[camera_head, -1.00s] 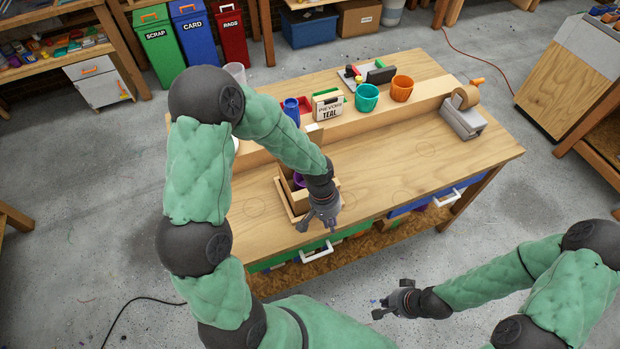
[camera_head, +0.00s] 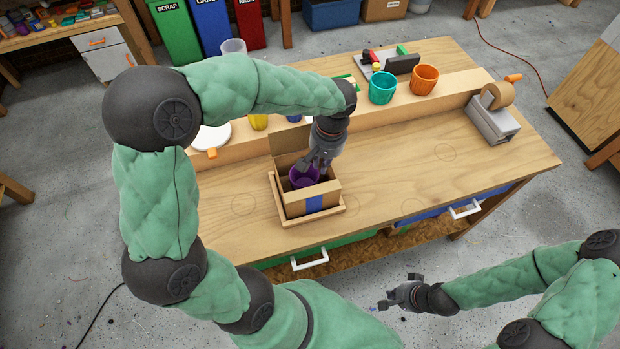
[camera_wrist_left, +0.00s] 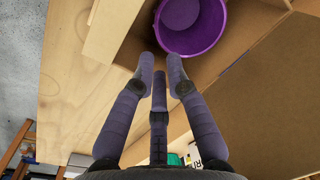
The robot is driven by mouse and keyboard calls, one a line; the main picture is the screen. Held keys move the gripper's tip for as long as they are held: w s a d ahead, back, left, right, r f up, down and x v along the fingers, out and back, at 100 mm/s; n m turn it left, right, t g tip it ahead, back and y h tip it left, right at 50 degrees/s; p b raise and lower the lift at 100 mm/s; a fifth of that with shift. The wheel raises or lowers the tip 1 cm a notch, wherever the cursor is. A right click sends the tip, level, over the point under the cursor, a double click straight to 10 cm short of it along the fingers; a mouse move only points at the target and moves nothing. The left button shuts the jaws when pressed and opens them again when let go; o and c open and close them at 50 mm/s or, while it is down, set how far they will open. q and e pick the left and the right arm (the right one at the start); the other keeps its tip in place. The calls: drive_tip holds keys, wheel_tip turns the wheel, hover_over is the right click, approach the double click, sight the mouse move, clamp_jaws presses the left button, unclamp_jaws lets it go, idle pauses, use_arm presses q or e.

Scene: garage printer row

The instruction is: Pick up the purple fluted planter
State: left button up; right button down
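The purple fluted planter (camera_head: 304,177) stands inside an open cardboard box (camera_head: 318,200) on a wooden tray (camera_head: 341,209) at the bench's front. Its round open rim (camera_wrist_left: 218,45) fills the upper middle of the left wrist view. My left gripper (camera_head: 318,165) is over the box, above and close to the planter; in the left wrist view its fingers (camera_wrist_left: 167,62) point at the near rim. They hold nothing, and whether they touch the rim I cannot tell. My right gripper (camera_head: 388,302) hangs empty in front of the bench, its finger gap too small to judge.
A teal pot (camera_head: 382,88) and an orange pot (camera_head: 424,79) stand on the raised back shelf. A tape dispenser (camera_head: 494,115) is at the right end. A box flap (camera_head: 289,141) stands up behind the planter. The bench right of the box is clear.

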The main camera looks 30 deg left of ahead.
sight(304, 181)
use_arm(q)
drive_tip(key=f+b, duration=0.1)
drive_tip(key=f, duration=0.2)
drive_tip(key=f+b, duration=0.1)
drive_tip(key=f, duration=0.3)
drive_tip(key=a+f+b, duration=0.1)
drive_tip(key=f, duration=0.2)
drive_tip(key=shift+s+f+b, duration=0.3)
drive_tip(key=shift+f+b, duration=0.05)
drive_tip(key=shift+b, duration=0.05)
drive_tip(key=shift+r, duration=0.1)
clamp_jaws()
